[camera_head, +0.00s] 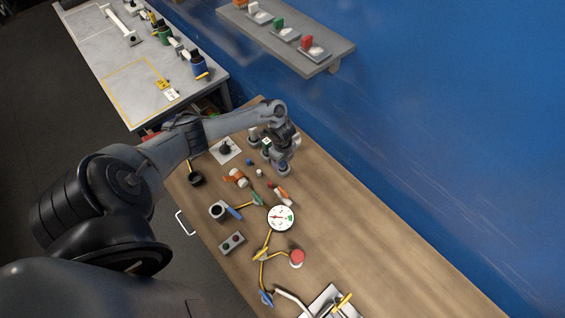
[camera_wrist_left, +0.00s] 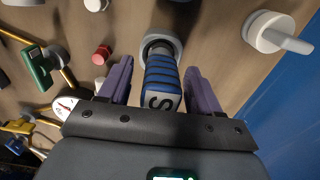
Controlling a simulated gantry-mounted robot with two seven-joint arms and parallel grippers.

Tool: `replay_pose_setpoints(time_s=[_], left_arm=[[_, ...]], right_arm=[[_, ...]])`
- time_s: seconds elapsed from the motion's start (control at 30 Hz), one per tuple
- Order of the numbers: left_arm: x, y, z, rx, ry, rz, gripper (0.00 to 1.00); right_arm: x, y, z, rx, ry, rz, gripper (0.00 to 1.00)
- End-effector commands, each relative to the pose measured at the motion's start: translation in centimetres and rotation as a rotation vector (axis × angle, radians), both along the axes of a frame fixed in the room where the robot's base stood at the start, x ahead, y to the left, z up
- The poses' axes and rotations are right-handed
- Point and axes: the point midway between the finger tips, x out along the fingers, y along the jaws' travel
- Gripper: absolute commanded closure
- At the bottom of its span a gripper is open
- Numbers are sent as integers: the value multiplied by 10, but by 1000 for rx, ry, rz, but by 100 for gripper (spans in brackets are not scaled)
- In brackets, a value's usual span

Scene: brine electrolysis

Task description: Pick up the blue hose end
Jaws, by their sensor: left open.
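In the left wrist view, the blue hose end (camera_wrist_left: 161,76) is a short blue cylinder with dark bands and a pale face marked with an S-like letter. Its far end meets a grey ring (camera_wrist_left: 160,45) on the wooden table. My left gripper (camera_wrist_left: 159,70) is open, with one purple finger on each side of the hose end. I cannot tell whether either finger touches it. In the head view my left gripper (camera_head: 283,168) is low over the back of the table and hides the hose end.
A round gauge (camera_head: 281,217), a red knob (camera_head: 297,258) and a two-button box (camera_head: 231,243) are on the wooden table (camera_head: 380,235). A white handled fitting (camera_wrist_left: 270,32) is right of the gripper in the wrist view. A blue wall and grey shelf (camera_head: 300,45) are behind.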

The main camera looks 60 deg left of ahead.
Motion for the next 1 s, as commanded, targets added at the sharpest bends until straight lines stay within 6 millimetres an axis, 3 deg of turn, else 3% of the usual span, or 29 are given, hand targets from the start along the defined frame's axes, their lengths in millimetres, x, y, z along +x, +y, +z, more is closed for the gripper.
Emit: replay_pose_setpoints(time_s=[0.33,0.7,1.0], left_arm=[[0,0,-6,0,-1,0,36],[0,0,-6,0,-1,0,93],[0,1,-5,0,-2,0,95]], right_arm=[[-1,0,-1,0,2,0,0],[-1,0,-1,0,3,0,0],[-1,0,-1,0,3,0,0]])
